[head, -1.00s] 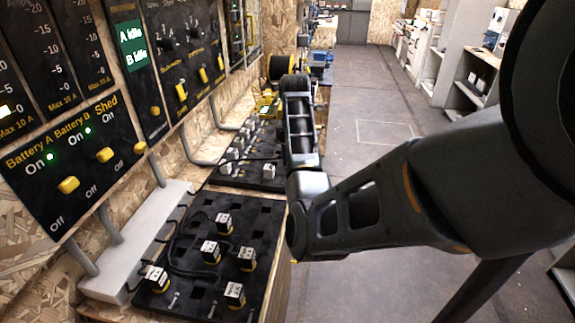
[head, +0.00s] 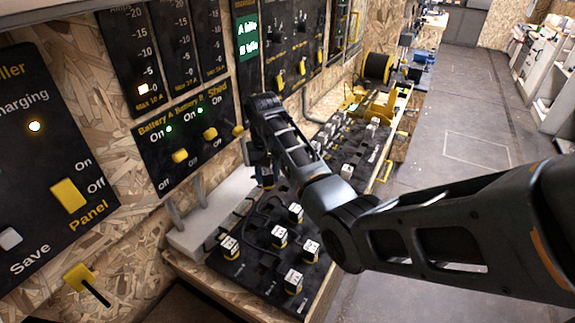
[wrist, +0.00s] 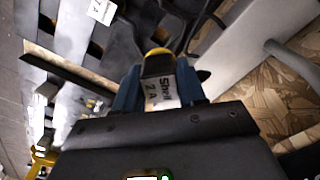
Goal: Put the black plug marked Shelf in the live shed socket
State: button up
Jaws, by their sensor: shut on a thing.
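My gripper (head: 265,178) points down near the back of the near black socket board (head: 262,265), close to the wall. In the wrist view its blue fingers (wrist: 160,88) are shut on a black plug (wrist: 160,66) with a yellow end and a white label reading "Shelf 2 A". A cable runs close by the plug. The near board carries several plugs with white labels and some dark empty holes. The plug's lower end is small and partly hidden in the head view. I cannot tell which socket is the live shed one.
A wall panel (head: 185,140) has Battery A, Battery B and Shed switches; two green lights are lit. Grey trunking (head: 212,222) runs along the wall behind the board. A farther board (head: 350,150) holds more plugs. The floor to the right is clear.

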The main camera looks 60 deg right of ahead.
aim_at(268, 191)
jog(key=shift+a+f, duration=0.15)
jog(key=shift+f, duration=0.3)
notch_tip(268, 191, down, 5)
jog(key=shift+r+b, duration=0.2)
jog(key=shift+b, duration=1)
jog(key=shift+f, duration=0.5)
jog(key=shift+f+b, duration=0.3)
jog(key=shift+f, duration=0.65)
jog(key=shift+f, duration=0.35)
jog(key=shift+f, duration=0.3)
jog(key=o, duration=1.2)
jog(key=shift+c, duration=0.2)
jog(key=shift+o, duration=0.3)
